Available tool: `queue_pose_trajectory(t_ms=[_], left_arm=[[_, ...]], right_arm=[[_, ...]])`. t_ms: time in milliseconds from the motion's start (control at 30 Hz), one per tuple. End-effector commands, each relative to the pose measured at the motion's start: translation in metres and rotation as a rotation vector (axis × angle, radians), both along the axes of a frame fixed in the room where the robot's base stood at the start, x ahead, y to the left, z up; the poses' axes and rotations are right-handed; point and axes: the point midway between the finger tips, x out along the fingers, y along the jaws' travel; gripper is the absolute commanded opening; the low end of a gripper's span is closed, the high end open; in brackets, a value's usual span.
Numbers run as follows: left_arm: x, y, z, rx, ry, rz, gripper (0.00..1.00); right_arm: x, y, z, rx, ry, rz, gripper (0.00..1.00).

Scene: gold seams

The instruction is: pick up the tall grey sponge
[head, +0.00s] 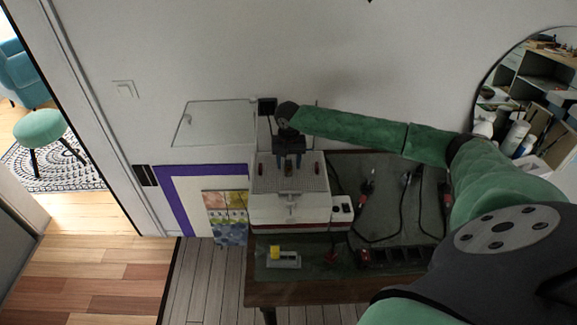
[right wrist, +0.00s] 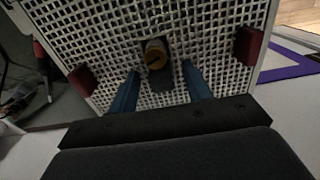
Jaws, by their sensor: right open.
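My right gripper (head: 290,161) hangs over the white perforated top of a boxy unit (head: 262,185). Its two blue fingers are apart, and they also show in the right wrist view (right wrist: 159,91). Between and just beyond the fingertips stands a small dark grey piece (right wrist: 163,79) with a round brass-coloured end (right wrist: 155,54) beside it. This may be the tall grey sponge; I cannot tell for sure. No contact between fingers and piece is visible. My left gripper is not in view.
Dark red blocks sit on the perforated top at left (right wrist: 82,80) and right (right wrist: 247,44). A bench (head: 320,268) holds cables, a power strip (head: 393,257) and a grey holder with a yellow block (head: 276,251). A round mirror (head: 530,95) hangs at right.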

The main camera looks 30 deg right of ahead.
Motion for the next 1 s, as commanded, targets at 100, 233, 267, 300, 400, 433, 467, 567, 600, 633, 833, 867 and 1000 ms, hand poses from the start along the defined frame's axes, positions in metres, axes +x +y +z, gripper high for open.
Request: queue_pose_trajectory(t_ms=[100,233,267,300,400,433,467,567,600,633,833,867,1000], left_arm=[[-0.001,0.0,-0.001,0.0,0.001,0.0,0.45],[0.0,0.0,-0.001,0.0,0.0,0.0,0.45],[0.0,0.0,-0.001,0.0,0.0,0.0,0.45],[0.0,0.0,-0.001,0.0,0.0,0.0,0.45],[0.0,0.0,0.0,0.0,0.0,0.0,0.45],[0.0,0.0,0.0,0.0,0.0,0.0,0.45],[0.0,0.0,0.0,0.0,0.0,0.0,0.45],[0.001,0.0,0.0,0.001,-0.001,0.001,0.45],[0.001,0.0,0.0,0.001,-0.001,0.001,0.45],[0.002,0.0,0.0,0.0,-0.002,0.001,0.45],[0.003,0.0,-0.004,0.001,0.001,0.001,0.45],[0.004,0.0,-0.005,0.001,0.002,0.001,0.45],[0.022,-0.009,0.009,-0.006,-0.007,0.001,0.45]], right_arm=[[0.0,0.0,-0.001,0.0,0.0,0.0,0.49],[0.0,0.0,-0.001,0.0,0.0,0.0,0.43],[0.0,0.0,-0.001,0.0,0.0,0.001,0.37],[0.0,0.0,-0.001,0.0,0.0,0.0,0.29],[0.0,0.0,-0.001,0.0,0.0,0.0,0.1],[0.0,0.0,-0.001,0.0,0.0,0.001,0.04],[0.0,0.0,-0.001,0.0,0.0,0.001,0.02],[0.0,0.0,-0.001,0.0,0.0,0.001,0.02],[0.0,0.0,-0.001,0.0,0.0,0.001,0.02],[0.0,0.0,-0.001,0.0,0.0,0.001,0.02],[0.001,0.001,0.006,0.001,-0.003,0.001,0.02],[0.001,0.001,0.009,0.001,-0.003,0.001,0.02],[0.001,0.001,0.03,0.001,-0.003,0.001,0.02]])
